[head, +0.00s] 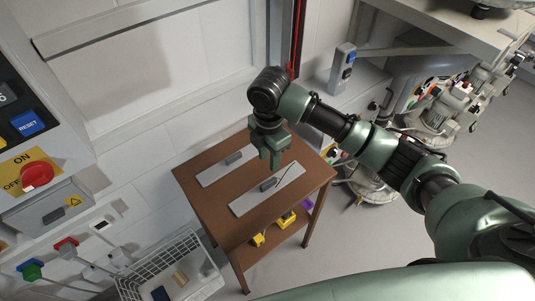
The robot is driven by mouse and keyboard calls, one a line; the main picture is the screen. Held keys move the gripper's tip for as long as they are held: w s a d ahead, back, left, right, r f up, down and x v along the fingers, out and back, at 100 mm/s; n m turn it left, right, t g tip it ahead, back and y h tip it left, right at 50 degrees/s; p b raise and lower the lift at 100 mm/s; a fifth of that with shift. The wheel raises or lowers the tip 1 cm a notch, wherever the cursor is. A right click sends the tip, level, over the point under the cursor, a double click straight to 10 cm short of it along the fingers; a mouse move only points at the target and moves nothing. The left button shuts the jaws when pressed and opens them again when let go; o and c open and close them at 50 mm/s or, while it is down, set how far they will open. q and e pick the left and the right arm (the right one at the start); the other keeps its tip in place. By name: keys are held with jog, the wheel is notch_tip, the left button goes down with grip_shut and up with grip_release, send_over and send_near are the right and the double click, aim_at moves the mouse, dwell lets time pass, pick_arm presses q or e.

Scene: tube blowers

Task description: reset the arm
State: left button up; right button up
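My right arm comes in from the lower right and reaches across to the middle of the view. Its green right gripper (270,163) points down above a small brown table (216,211). The gripper's fingers are small and seen from above, so whether they are open or shut is unclear. I see nothing clearly held in it. On the table lie two light grey plates, one at the back (212,175) and one in front (252,204), each with a small dark grey block on it. The gripper hides part of the table's back edge. My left gripper is not in view.
A control panel at left carries a blue RESET button (27,123) and a red knob (37,174). A white wire basket (196,245) stands at lower left. Yellow items (286,219) sit on the table's lower shelf. Machinery (449,108) fills the right; grey floor (375,245) is clear.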

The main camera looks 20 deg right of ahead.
jog(key=s+a+f+m+t+y, duration=0.1)
jog(key=s+a+f+m, duration=0.2)
jog(key=s, duration=0.2)
jog(key=s+a+f+m+y, duration=0.2)
jog(key=s+a+f+m, duration=0.1)
jog(key=s+a, duration=0.15)
jog(key=s+d+m+t+h, duration=0.3)
jog(key=s+d+m, duration=0.9)
jog(key=s+m, duration=0.2)
jog(key=s+d+f+g, duration=0.1)
jog(key=s+f, duration=0.1)
jog(key=f, duration=1.3)
jog(key=s+f+g, duration=0.1)
jog(key=s+f, duration=0.1)
jog(key=f, duration=1.3)
jog(key=s+d+f+g, duration=0.1)
jog(key=s+d+f, duration=0.2)
jog(key=s+f, duration=1)
jog(key=shift+s+f+b, duration=0.15)
jog(key=shift+s+b, duration=0.2)
jog(key=shift+s, duration=0.65)
